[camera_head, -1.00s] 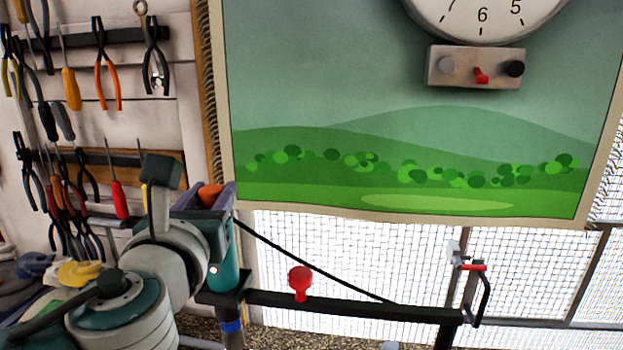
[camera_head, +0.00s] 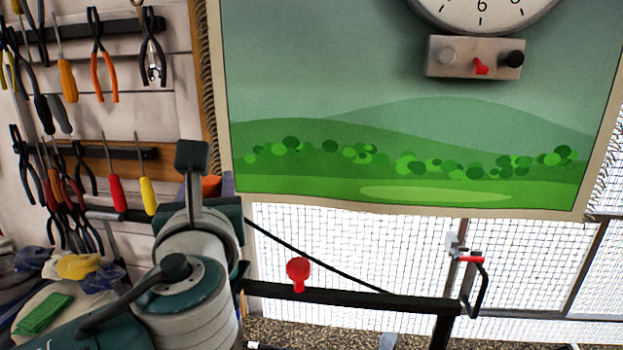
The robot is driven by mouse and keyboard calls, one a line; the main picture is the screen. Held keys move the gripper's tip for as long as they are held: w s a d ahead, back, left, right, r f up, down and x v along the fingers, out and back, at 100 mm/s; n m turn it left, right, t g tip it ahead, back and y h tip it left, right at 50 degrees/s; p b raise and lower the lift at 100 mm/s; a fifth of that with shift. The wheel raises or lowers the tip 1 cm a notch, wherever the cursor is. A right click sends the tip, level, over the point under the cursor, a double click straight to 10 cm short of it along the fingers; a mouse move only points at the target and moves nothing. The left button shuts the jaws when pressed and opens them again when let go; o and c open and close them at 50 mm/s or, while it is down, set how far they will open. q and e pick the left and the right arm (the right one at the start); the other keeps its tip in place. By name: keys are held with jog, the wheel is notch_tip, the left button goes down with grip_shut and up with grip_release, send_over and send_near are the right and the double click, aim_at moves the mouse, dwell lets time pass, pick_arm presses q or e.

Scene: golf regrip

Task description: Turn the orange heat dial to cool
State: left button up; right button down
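A small orange piece (camera_head: 211,187) with a purple-grey edge shows just behind my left wrist, mostly hidden by it. I cannot tell whether this is the heat dial, and no dial marks show. My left gripper (camera_head: 228,212) is at this spot, seen from behind. Its fingertips are hidden by the wrist, so I cannot tell whether they are open or touch the orange piece. My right gripper is not in view.
A dark bench bar (camera_head: 350,299) carries a red knob (camera_head: 298,273) and a red-handled clamp (camera_head: 472,275). Pliers and screwdrivers (camera_head: 118,188) hang at left.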

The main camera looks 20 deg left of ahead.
pick_arm(q)
jog(key=o, duration=0.3)
jog(key=shift+o, duration=0.2)
jog(key=shift+s+d+f, duration=0.1)
jog(key=shift+s+d, duration=0.25)
jog(key=shift+s, duration=0.1)
jog(key=b+v, duration=0.3)
jog(key=v, duration=0.6)
